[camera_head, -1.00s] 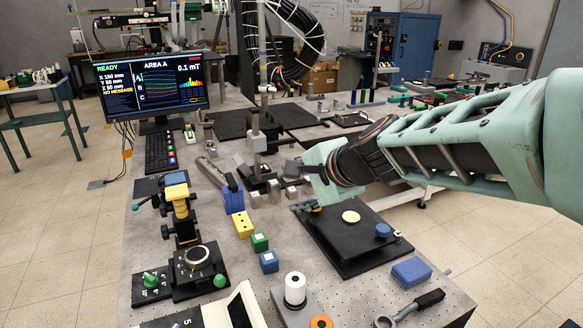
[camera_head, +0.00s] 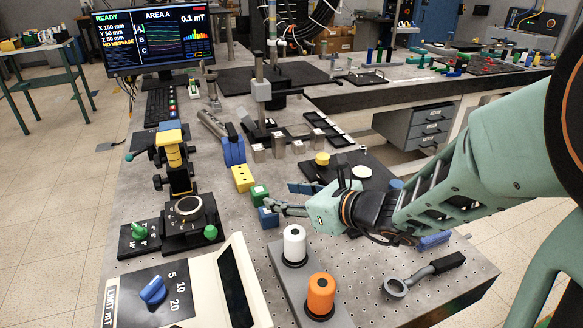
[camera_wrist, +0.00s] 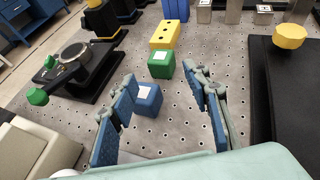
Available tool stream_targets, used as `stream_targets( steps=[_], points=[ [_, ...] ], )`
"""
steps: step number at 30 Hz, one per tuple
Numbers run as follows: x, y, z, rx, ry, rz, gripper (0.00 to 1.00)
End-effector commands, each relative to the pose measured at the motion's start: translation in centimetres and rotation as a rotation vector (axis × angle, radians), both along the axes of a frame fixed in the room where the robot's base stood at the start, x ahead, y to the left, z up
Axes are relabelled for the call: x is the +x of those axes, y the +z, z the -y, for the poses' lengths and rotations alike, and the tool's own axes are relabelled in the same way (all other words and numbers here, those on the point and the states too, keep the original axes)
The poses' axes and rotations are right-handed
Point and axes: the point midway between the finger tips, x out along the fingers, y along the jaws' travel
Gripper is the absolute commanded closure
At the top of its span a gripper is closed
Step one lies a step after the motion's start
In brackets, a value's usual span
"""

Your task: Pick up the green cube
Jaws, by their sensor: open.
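The green cube (camera_head: 259,194), with a pale square on top, stands on the perforated metal table between a yellow block and a blue cube. In the wrist view the green cube (camera_wrist: 161,65) lies ahead of the open fingers, beyond the blue cube. My gripper (camera_head: 278,198) is open and empty, to the right of the cubes in the head view. It also shows in the wrist view (camera_wrist: 162,85), its blue-padded fingers spread on either side of the blue cube. The green cube is apart from the fingers.
The blue cube (camera_head: 268,217) stands just nearer than the green cube, and the yellow block (camera_head: 243,178) just beyond it. A black stage with a dial (camera_head: 188,206) is at left.

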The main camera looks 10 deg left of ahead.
Motion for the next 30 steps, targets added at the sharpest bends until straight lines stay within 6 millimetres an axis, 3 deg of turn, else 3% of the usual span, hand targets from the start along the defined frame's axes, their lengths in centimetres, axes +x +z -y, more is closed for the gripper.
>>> stream_targets(
  steps=[30],
  points=[
    [5.6,-4.4,-8.3,0.042,-0.022,-0.024,0.56]
  ],
)
